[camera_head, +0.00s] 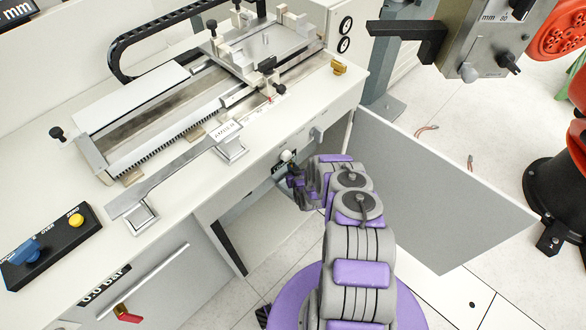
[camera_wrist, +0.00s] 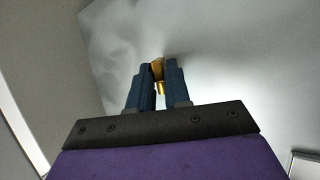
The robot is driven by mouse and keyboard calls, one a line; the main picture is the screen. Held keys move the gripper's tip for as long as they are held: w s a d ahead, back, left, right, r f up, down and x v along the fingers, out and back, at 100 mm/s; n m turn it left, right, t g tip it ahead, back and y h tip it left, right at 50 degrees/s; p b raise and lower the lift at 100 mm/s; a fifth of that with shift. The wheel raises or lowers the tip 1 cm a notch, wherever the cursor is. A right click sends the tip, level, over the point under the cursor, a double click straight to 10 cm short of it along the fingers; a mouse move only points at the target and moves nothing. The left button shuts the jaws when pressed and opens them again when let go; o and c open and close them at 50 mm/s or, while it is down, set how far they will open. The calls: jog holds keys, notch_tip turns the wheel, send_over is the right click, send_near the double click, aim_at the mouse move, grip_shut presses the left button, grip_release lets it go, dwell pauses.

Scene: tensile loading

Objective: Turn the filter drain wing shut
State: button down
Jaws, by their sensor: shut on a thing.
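In the wrist view a small brass-coloured wing (camera_wrist: 158,70) sits between the two dark blue fingers of my gripper (camera_wrist: 157,78). The fingers are closed on it, and its lower end shows below them. In the head view my gripper (camera_head: 290,178) reaches under the bench's front edge, just below a small pale round part (camera_head: 287,156). I cannot tell from this view whether that part belongs to the filter. The wing is hidden in the head view, and its turn angle is hard to judge.
The bench (camera_head: 185,190) carries a sliding fixture and a flat metal specimen (camera_head: 185,165). A grey panel (camera_head: 430,190) stands to the right of my arm. A black control box (camera_head: 48,245) is at the left. A red-handled valve (camera_head: 127,313) is lower left.

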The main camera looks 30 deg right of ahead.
jog(key=shift+w+a+m+g+h, duration=0.1)
jog(key=shift+a+m+g+h, duration=0.15)
jog(key=shift+m+h, duration=0.65)
jog(key=shift+w+a+m+g+h, duration=0.1)
jog(key=shift+a+m+g+h, duration=0.15)
jog(key=shift+m+h, duration=0.65)
jog(key=shift+d, duration=0.1)
jog(key=c, duration=1.2)
grip_release()
jog(key=shift+o, duration=0.2)
jog(key=p+v, duration=0.5)
jog(key=v, duration=1.2)
jog(key=shift+a, duration=0.2)
jog(key=shift+s, duration=0.1)
